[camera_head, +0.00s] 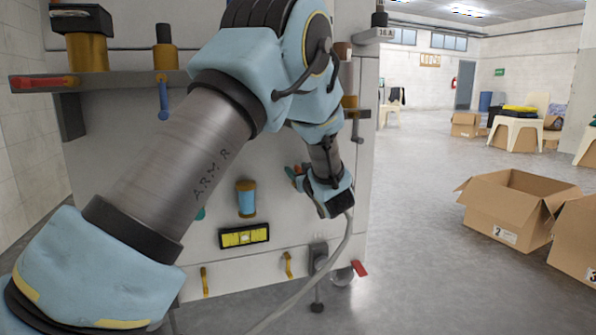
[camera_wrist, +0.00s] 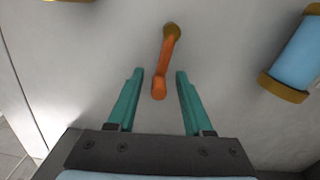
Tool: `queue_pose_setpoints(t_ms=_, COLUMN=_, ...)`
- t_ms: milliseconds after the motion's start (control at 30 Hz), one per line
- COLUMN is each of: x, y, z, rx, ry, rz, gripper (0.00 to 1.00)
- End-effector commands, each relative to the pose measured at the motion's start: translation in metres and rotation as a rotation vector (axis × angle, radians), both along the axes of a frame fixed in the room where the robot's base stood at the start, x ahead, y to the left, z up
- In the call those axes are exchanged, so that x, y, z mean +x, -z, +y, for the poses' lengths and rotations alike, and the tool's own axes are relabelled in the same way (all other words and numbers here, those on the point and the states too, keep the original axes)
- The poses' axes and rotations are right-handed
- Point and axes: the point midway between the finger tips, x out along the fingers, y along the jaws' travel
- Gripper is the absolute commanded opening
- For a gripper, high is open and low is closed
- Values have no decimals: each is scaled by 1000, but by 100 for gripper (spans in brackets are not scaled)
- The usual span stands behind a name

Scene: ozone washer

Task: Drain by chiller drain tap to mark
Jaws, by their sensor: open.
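An orange lever (camera_wrist: 161,75) hangs from a brass pivot on the pale panel in the wrist view. The frames do not show whether it is the chiller drain tap. My gripper (camera_wrist: 157,78) is open, with its two teal fingers on either side of the lever's free end and a gap to each. In the head view my gripper (camera_head: 296,172) is close to the panel, and my wrist largely hides the lever. A blue cylinder with brass ends (camera_head: 246,199) is mounted on the panel beside it; it also shows in the wrist view (camera_wrist: 298,53). No mark is clearly readable.
A yellow level gauge (camera_head: 244,236) and small brass hooks (camera_head: 204,282) sit lower on the panel. A red lever (camera_head: 45,82) and a blue lever (camera_head: 163,100) are at the upper left. A red tab (camera_head: 359,268) is low right. Open cardboard box (camera_head: 510,207) stands right; floor between is clear.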

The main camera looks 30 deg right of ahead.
Motion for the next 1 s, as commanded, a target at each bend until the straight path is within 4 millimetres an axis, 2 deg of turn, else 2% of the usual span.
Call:
queue_pose_setpoints(t_ms=167, x=-15, y=-2, z=1, rx=2, ry=2, rz=1, gripper=51)
queue_pose_setpoints(t_ms=600, x=-93, y=-2, z=11, rx=1, ry=2, rz=2, gripper=51)
queue_pose_setpoints(t_ms=800, x=-106, y=0, z=13, rx=1, ry=0, rz=0, gripper=51)
queue_pose_setpoints(t_ms=1000, x=-107, y=0, z=13, rx=0, ry=0, rz=0, gripper=51)
